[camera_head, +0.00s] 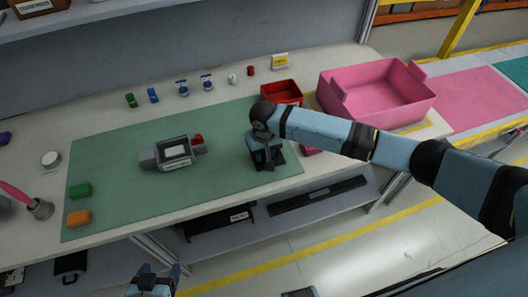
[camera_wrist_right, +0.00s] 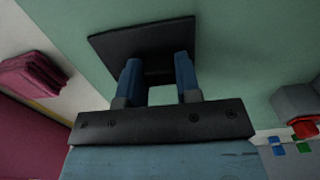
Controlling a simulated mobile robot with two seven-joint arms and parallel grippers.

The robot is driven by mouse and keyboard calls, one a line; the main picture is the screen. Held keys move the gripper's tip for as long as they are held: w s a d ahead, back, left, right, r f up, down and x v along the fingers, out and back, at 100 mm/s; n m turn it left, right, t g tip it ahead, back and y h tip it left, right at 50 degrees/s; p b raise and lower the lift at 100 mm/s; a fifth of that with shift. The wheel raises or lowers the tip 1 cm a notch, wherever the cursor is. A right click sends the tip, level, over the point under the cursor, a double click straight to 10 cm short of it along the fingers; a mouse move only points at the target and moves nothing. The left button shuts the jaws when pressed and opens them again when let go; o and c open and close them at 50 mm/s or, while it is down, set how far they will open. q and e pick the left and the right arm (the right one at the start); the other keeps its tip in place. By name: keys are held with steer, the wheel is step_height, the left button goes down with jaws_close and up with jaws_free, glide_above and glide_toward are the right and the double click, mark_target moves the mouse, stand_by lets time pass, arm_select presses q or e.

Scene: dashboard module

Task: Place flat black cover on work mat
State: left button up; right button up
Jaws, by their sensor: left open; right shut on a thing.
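The flat black cover (camera_wrist_right: 142,38) shows as a dark square plate in the right wrist view, between and beyond the blue fingers of my right gripper (camera_wrist_right: 158,62). My right gripper is shut on it. In the head view the cover (camera_head: 278,158) is partly hidden by my right gripper (camera_head: 264,153), over the right part of the green work mat (camera_head: 225,135). I cannot tell whether the cover touches the mat. My left gripper (camera_head: 153,283) is open and empty at the bottom edge of the head view, in front of the table.
A grey module with a red part (camera_head: 175,153) sits mid-mat. Green (camera_head: 79,191) and orange (camera_head: 78,218) blocks lie at the mat's left. A red bin (camera_head: 282,93) and a pink crate (camera_head: 375,92) stand at right. Small parts line the back. Mat between module and gripper is clear.

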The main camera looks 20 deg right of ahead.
steer(key=o, duration=0.9)
steer(key=shift+f, duration=0.1)
